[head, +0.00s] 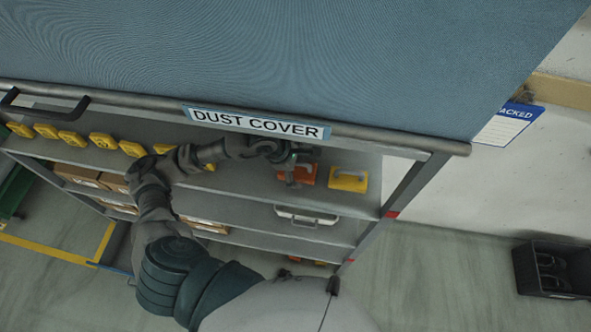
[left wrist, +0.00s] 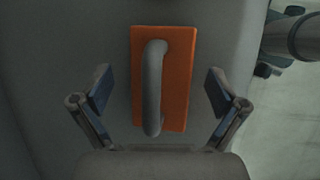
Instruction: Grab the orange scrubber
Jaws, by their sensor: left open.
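The orange scrubber (head: 307,174) lies on the top shelf, partly hidden by my left gripper in the head view. In the left wrist view the scrubber (left wrist: 178,80) is a flat orange block with a grey arched handle (left wrist: 153,88) along its length. My left gripper (head: 293,166) is at the scrubber. In the left wrist view its two open fingers (left wrist: 160,88) stand on either side of the scrubber, with a gap on each side. Nothing is between the fingertips except the scrubber's handle and block below. My right gripper is not in view.
A yellow scrubber (head: 348,180) sits just right of the orange one. Several yellow blocks (head: 103,141) line the shelf (head: 240,187) at left. A rail with a blue dust cover (head: 300,60) hangs above the shelf. A white-handled case (head: 306,216) lies one shelf below.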

